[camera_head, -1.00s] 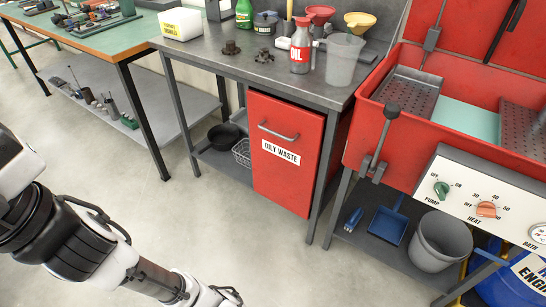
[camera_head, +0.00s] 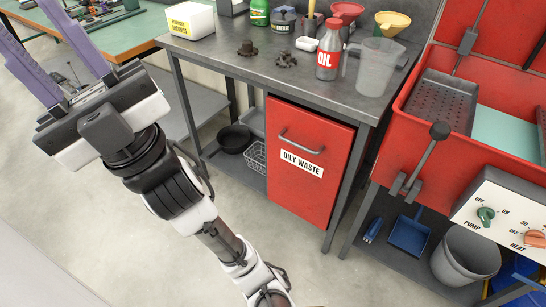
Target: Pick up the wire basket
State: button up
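The wire basket (camera_head: 257,157) is a small grey mesh basket on the lower shelf under the workbench. Its right part is hidden behind the red oily waste door. A dark round pan (camera_head: 234,138) stands just left of it. My gripper (camera_head: 35,40) is at the upper left, raised in front of the green-topped table, with two purple fingers pointing up and away. The fingers are spread apart with nothing visible between them; one tip runs out of the picture. The gripper is well to the left of the basket and apart from it.
The red oily waste cabinet (camera_head: 308,190) closes off the shelf's right side. Bench legs frame the shelf opening. The grey benchtop (camera_head: 215,48) holds an oil bottle (camera_head: 328,58), a clear jug (camera_head: 377,70) and other items. A red wash tank stands right. The floor before the bench is clear.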

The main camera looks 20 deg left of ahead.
aim_at(257, 166)
jog(key=i+j+z, duration=0.1)
jog(key=j, duration=0.4)
jog(key=j+z, duration=0.1)
jog(key=j, duration=0.4)
jog(key=i+j, duration=0.15)
jog(key=j, duration=0.2)
jog(key=i+j, duration=0.15)
jog(key=j, duration=0.2)
jog(key=i+j, duration=0.1)
jog(key=j, duration=0.25)
jog(key=i+j, duration=0.15)
jog(key=i, duration=0.7)
